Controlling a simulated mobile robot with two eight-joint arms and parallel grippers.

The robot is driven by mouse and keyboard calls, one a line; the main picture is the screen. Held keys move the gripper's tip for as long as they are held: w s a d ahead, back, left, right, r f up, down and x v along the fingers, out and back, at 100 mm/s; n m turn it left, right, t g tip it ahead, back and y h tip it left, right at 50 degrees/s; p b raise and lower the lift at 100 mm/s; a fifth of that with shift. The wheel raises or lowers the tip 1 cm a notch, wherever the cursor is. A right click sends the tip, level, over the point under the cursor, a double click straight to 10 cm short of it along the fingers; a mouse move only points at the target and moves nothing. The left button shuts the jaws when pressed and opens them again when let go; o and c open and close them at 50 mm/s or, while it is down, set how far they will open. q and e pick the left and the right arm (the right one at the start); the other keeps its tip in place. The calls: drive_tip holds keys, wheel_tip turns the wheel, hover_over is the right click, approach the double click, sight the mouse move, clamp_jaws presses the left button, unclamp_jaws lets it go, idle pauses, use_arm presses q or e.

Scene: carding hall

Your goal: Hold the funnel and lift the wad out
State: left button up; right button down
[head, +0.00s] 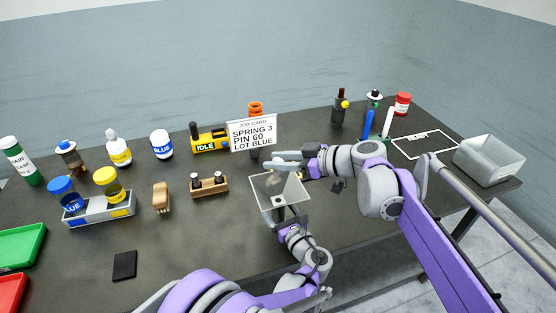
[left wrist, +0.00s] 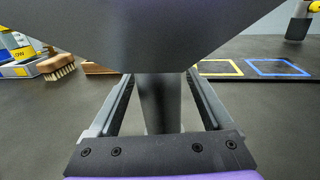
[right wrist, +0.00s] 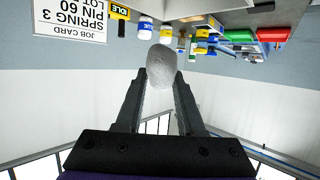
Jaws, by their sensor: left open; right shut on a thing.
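The funnel (head: 297,189) has a square, see-through top and stands near the table's front edge. In the left wrist view its dark body (left wrist: 160,35) fills the top, with the spout (left wrist: 158,105) below. My left gripper (head: 284,219) is open, its fingers on either side of the spout with gaps showing. My right gripper (head: 284,163) is above the funnel's far side. In the right wrist view its fingertips are shut on the pale grey, rounded wad (right wrist: 161,66). The wad is hard to make out in the head view.
The job card (head: 252,133) stands just behind the right gripper. A wooden block with pegs (head: 209,187) and a brush (head: 161,198) are to the left.

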use_arm(q)
drive_tip(key=v, duration=1.1)
drive_tip(key=shift+s, duration=0.1)
